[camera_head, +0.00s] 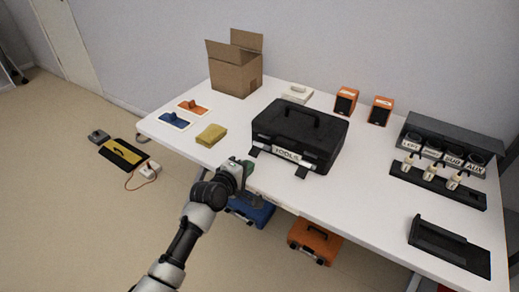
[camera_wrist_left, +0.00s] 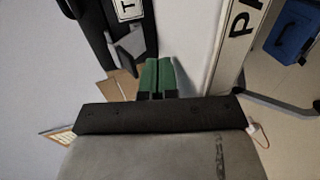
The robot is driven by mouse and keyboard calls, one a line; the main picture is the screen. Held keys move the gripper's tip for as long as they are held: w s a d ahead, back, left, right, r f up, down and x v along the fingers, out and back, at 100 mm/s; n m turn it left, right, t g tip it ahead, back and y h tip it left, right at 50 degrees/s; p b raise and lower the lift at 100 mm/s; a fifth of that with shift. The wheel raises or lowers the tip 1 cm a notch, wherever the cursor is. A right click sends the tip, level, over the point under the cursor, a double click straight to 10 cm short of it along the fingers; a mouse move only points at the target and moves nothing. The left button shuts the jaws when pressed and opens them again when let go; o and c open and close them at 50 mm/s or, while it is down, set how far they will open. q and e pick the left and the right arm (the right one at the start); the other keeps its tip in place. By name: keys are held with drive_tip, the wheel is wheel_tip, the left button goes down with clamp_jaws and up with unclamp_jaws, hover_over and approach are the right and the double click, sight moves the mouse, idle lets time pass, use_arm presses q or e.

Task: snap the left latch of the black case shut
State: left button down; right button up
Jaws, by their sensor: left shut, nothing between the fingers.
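The black case (camera_head: 316,128) stands closed on the white table, with its handle on top and a TOOLS label on its front. Its left latch (camera_head: 254,151) sticks out from the front as a small flap, left of the label. The right latch (camera_head: 302,171) also sticks out. In the left wrist view, a grey latch flap (camera_wrist_left: 128,47) juts from the case front (camera_wrist_left: 97,35). My left gripper (camera_head: 248,167) is shut and empty, just in front of the left latch by the table's front edge. Its green fingertips (camera_wrist_left: 158,76) are together, apart from the flap.
An open cardboard box (camera_head: 236,75) and orange speakers (camera_head: 346,101) stand behind. A bottle rack (camera_head: 437,184) and black tray (camera_head: 449,246) are at right. Blue (camera_head: 251,208) and orange (camera_head: 314,241) cases sit below the table.

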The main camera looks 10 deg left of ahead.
use_arm(q)
drive_tip(key=shift+w+d+r, duration=0.15)
drive_tip(key=shift+w, duration=0.35)
use_arm(e)
drive_tip(key=shift+s, duration=0.25)
drive_tip(key=shift+w, duration=0.1)
